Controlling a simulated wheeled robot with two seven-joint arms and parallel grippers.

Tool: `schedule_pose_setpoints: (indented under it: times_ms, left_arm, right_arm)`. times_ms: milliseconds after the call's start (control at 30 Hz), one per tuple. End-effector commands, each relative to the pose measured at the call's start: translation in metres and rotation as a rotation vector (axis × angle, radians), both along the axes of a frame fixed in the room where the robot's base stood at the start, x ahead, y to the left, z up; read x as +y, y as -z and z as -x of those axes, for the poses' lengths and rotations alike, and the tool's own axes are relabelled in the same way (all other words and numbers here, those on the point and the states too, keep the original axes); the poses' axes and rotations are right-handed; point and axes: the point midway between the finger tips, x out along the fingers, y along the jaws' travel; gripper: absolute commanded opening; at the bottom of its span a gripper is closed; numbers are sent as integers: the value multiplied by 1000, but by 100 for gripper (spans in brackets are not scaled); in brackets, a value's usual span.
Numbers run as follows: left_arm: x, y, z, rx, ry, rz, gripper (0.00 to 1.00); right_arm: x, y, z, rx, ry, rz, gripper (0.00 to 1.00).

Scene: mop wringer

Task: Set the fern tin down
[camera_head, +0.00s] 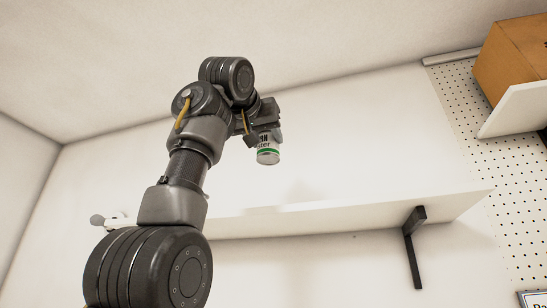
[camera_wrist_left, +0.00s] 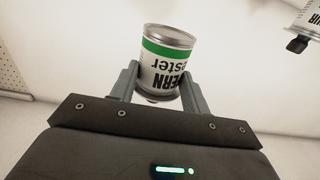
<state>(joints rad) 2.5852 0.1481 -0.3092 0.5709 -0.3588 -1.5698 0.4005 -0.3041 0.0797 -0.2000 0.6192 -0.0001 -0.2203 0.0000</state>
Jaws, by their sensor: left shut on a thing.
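The fern tin (camera_head: 267,151) is a small white can with a green band and dark lettering. My left gripper (camera_head: 264,127) is shut on it and holds it in the air, apart from and above the white shelf (camera_head: 330,217) in the head view. In the left wrist view the tin (camera_wrist_left: 166,55) sits between the two grey fingers of my left gripper (camera_wrist_left: 158,78), its lettering upside down and its silver rim at the top. The shelf top is hidden from below. My right gripper is not in view.
A pale object with a rounded grey end (camera_head: 100,219) shows at the shelf's left end. A dark bracket (camera_head: 414,238) supports the shelf at right. A cardboard box (camera_head: 513,57) sits on a higher shelf by the pegboard. A lettered white object (camera_wrist_left: 307,18) shows in the wrist view.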

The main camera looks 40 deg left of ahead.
Motion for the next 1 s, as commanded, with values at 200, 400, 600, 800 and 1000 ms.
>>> schedule_pose_setpoints:
  times_ms: [200,400,600,800,1000]
  left_arm:
    - [40,30,-22,1,2,1,8]
    - [60,56,-32,-1,2,1,8]
    - [68,67,-36,-2,4,-1,8]
    - [70,70,-37,-1,4,0,8]
    - [74,91,-40,-2,4,-2,8]
  right_arm:
    - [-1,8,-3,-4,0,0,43]
    - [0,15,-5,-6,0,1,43]
    - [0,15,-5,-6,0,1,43]
    - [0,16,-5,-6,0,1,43]
    - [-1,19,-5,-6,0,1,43]
